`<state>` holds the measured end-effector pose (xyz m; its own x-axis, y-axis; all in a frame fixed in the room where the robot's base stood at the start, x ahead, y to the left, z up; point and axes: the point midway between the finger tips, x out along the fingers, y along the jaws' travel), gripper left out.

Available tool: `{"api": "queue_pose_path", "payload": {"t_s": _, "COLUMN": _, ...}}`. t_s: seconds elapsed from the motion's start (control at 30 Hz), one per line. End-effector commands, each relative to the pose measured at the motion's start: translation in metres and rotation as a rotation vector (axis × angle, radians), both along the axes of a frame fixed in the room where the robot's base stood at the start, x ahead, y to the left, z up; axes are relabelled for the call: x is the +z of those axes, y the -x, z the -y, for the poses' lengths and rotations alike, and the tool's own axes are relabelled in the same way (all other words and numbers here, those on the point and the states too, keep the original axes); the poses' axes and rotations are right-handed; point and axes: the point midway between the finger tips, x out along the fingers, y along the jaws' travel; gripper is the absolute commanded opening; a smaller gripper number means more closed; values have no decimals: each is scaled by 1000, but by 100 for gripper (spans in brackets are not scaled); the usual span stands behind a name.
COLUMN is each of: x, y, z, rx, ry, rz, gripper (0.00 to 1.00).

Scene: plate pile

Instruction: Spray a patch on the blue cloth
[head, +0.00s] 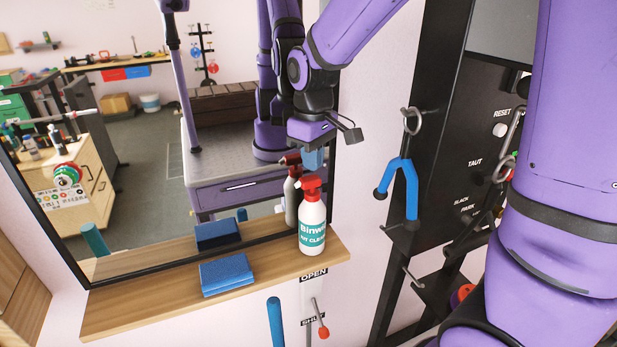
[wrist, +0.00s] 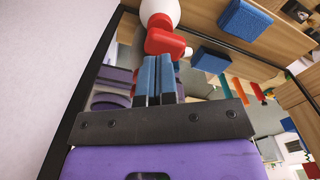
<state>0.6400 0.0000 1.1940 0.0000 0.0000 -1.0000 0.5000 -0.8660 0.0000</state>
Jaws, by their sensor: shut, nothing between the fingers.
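A white spray bottle (head: 312,222) with a red trigger head and teal label stands upright at the right end of a wooden shelf. Its red head (wrist: 164,38) shows in the wrist view, just beyond my fingertips. The blue cloth (head: 227,273), a folded block, lies on the shelf left of the bottle; it also shows in the wrist view (wrist: 244,25). My gripper (head: 313,160) points down just above the bottle's head. Its blue fingers (wrist: 155,78) are together with nothing between them. I cannot tell whether they touch the head.
A black-framed mirror (head: 150,265) stands behind the shelf (head: 130,308) and reflects the bottle, cloth and room. A black panel (head: 450,130) with hooks and a blue forked tool (head: 403,185) is to the right. A blue handle (head: 275,322) and a lever (head: 320,318) sit below the shelf.

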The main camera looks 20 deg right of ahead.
Motion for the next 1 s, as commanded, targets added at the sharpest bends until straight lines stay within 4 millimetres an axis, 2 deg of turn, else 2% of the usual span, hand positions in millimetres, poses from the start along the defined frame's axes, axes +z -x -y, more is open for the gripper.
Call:
{"api": "queue_pose_path", "payload": {"t_s": 0.57, "x": 0, "y": 0, "z": 0, "rx": 0, "ry": 0, "rz": 0, "gripper": 0}}
{"api": "queue_pose_path", "payload": {"t_s": 1.0, "x": -12, "y": 0, "z": 0, "rx": 0, "ry": 0, "rz": -1, "gripper": 0}}
